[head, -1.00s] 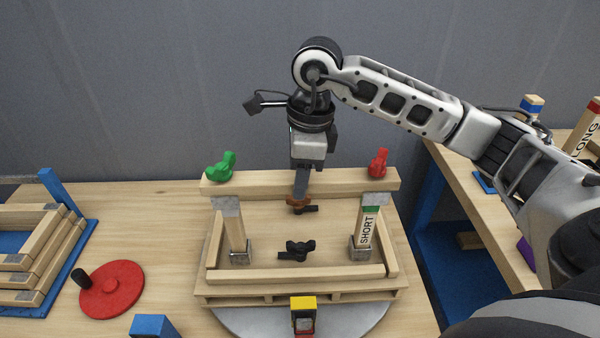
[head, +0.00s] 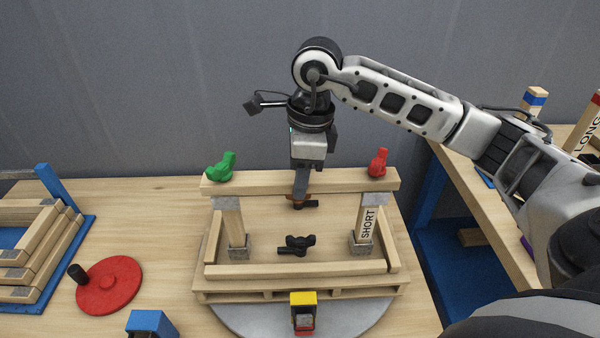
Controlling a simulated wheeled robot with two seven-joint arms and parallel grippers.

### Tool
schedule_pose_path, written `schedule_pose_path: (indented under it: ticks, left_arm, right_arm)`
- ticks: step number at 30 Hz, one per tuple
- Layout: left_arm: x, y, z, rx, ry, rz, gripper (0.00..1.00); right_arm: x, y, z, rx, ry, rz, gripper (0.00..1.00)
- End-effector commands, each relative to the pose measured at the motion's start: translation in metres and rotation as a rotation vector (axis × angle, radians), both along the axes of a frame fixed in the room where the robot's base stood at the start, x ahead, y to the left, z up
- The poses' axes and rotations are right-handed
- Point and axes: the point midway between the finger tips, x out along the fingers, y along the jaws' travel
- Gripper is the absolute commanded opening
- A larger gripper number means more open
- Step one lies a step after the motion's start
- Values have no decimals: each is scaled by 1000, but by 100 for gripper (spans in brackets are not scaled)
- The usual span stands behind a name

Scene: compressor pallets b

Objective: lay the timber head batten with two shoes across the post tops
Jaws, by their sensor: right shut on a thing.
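The timber head batten (head: 335,183) lies level across the pallet frame. Its grey shoes, left (head: 226,201) and right (head: 375,198), are at the tops of the left post (head: 236,228) and the right post (head: 367,226), marked SHORT. The shoes appear to cover the post tops; whether they are fully seated I cannot tell. My right gripper (head: 301,198) is shut on the batten near its middle, coming from above; its fingertips are partly hidden. My left gripper is out of view.
The pallet (head: 300,290) stands on a grey round plate (head: 245,321). A black knob (head: 297,245) lies inside the frame. A red disc (head: 109,285) and stacked timbers (head: 50,250) are at left. A yellow-topped block (head: 303,300) is in front; a second table stands at right.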

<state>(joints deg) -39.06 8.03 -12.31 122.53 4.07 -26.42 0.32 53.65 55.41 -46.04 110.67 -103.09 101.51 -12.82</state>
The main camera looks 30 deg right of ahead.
Motion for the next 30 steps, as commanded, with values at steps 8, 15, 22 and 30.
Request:
schedule_pose_path:
  ticks: [8,15,22,30]
  left_arm:
    - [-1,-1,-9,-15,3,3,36]
    - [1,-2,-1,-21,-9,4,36]
    - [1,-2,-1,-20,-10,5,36]
    - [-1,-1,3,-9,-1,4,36]
  right_arm:
    - [0,0,-10,0,-2,0,22]
    - [0,0,-9,0,-2,0,50]
    - [0,0,-9,0,-1,0,62]
    - [0,0,4,0,-1,0,62]
